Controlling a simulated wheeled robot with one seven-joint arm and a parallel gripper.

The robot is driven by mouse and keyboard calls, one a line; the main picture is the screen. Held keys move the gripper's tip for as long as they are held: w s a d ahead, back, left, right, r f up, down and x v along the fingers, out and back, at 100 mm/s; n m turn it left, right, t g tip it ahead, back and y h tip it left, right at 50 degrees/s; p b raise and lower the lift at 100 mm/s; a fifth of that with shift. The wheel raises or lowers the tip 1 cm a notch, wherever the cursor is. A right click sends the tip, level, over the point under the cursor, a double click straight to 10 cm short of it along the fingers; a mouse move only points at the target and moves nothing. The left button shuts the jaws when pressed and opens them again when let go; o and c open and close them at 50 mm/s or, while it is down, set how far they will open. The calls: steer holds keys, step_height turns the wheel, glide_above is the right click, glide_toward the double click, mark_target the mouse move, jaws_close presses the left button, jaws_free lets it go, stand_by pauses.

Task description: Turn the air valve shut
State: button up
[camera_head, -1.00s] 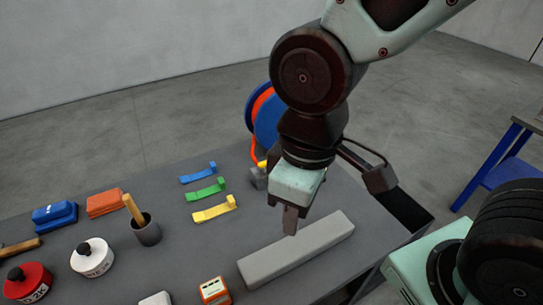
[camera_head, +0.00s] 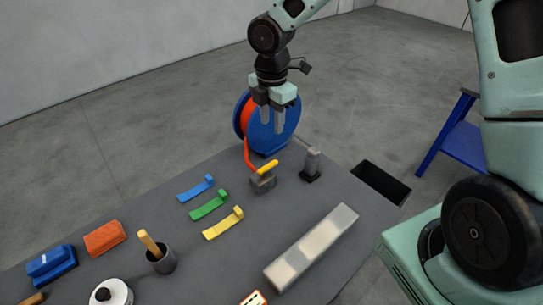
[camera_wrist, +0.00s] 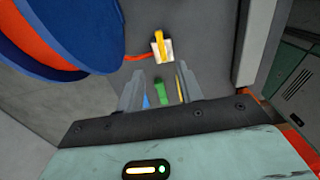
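The air valve (camera_head: 262,181) is a small grey block with a yellow lever handle (camera_head: 268,167) on top, standing near the far end of the dark table. A red hose (camera_head: 248,155) runs into it from the blue hose reel (camera_head: 283,135). In the wrist view, the yellow handle (camera_wrist: 160,45) lies over the valve's pale body (camera_wrist: 168,55), beyond the fingertips. My gripper (camera_head: 267,128) is above and behind the valve, in front of the reel, with its fingers apart and pointing down. The wrist view shows nothing between the fingers (camera_wrist: 160,88) at their own height.
A grey upright post (camera_head: 312,162) stands just right of the valve. Blue, green and yellow brackets (camera_head: 222,222) lie to its left. A long grey bar (camera_head: 312,248) lies in front. A dark rectangular opening (camera_head: 381,182) is at the right.

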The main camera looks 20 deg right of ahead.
mark_target(272, 163)
step_height(272, 163, down, 14)
steer(key=shift+r+p, duration=0.1)
steer(key=shift+p, duration=0.7)
jaws_close()
